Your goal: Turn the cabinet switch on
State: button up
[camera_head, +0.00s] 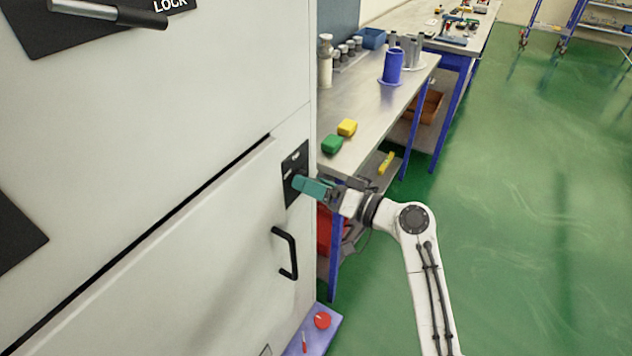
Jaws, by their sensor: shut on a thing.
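The white cabinet (180,250) fills the left of the view. Its black switch plate (294,162) sits on the front near the right edge, above a black door handle (288,253). My gripper (299,184) reaches in from the right, its teal fingers at the lower part of the plate. The fingers are shut on the switch, which they hide, so its position cannot be told.
A steel workbench (365,110) with blue legs stands behind my arm. Green floor (540,220) at right is clear.

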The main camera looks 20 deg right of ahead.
jog(key=shift+d+m+p, duration=0.1)
jog(key=shift+m+p, duration=2.5)
jog(key=shift+m, duration=2.3)
jog(key=shift+f, duration=0.1)
jog(key=o, duration=0.8)
jog(key=shift+s, duration=0.1)
jog(key=b+v, duration=0.2)
jog(key=v, duration=0.8)
jog(key=shift+s+d, duration=0.2)
jog(key=shift+s, duration=0.05)
